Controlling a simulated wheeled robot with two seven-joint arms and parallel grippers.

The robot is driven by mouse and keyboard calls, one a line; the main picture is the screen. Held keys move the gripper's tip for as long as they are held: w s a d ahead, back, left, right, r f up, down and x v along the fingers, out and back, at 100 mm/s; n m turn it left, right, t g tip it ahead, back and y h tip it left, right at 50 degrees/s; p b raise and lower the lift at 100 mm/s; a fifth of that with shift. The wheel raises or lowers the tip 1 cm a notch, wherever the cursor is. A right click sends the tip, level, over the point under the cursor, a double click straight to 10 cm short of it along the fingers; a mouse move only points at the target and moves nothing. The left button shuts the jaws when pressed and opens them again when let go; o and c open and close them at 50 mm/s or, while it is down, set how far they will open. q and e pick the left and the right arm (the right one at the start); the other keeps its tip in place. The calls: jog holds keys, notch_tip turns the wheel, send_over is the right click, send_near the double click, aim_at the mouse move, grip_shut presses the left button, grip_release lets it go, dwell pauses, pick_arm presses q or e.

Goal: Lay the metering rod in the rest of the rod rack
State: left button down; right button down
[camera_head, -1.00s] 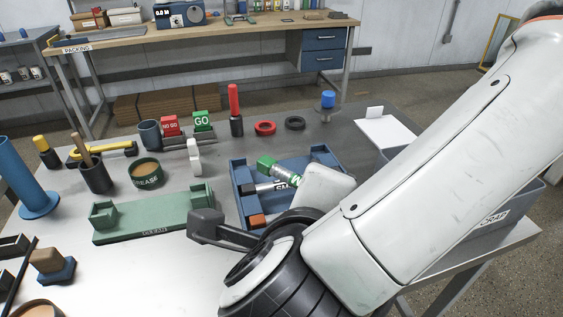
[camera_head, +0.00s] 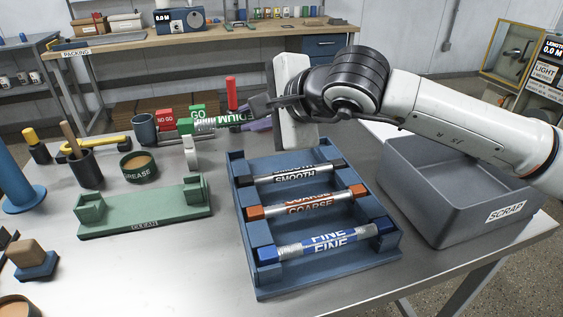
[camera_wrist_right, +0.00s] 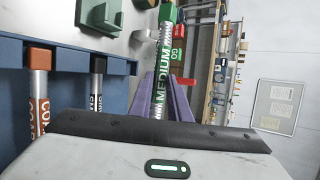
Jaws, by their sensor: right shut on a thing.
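My right gripper (camera_head: 256,122) is shut on the green-ended metering rod marked MEDIUM (camera_head: 205,124). The rod is held roughly level above the table, past the far end of the rod rack and clear of it. In the right wrist view the rod (camera_wrist_right: 163,65) runs between the purple fingers (camera_wrist_right: 167,98). The blue rod rack (camera_head: 325,279) holds the black-ended SMOOTH rod (camera_head: 291,173), the orange-ended COARSE rod (camera_head: 308,202) and the blue-ended FINE rod (camera_head: 325,241). The rack's far end shows no rod. My left gripper is not in view.
A green stand (camera_head: 146,215) lies left of the rack. A grey SCRAP bin (camera_head: 460,215) stands to its right. A grease tin (camera_head: 139,167), a dark cup (camera_head: 85,168), a white upright piece (camera_head: 190,155) and NO GO and GO blocks stand at the left and back.

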aim_at(294, 174)
jog(key=w+d+f+b, duration=0.1)
jog(key=w+d+f, duration=0.1)
jog(key=w+d, duration=0.4)
jog(key=shift+w+d+n+y, duration=0.2)
jog(key=shift+w+n+y, duration=0.15)
jog(key=shift+w, duration=0.65)
jog(key=shift+d+f, duration=0.15)
jog(key=shift+f, duration=1.45)
jog(key=shift+d+f, duration=0.2)
jog(key=shift+f, duration=1.45)
jog(key=shift+d+f, duration=0.15)
jog(key=shift+f, duration=1.45)
jog(key=shift+f, duration=0.15)
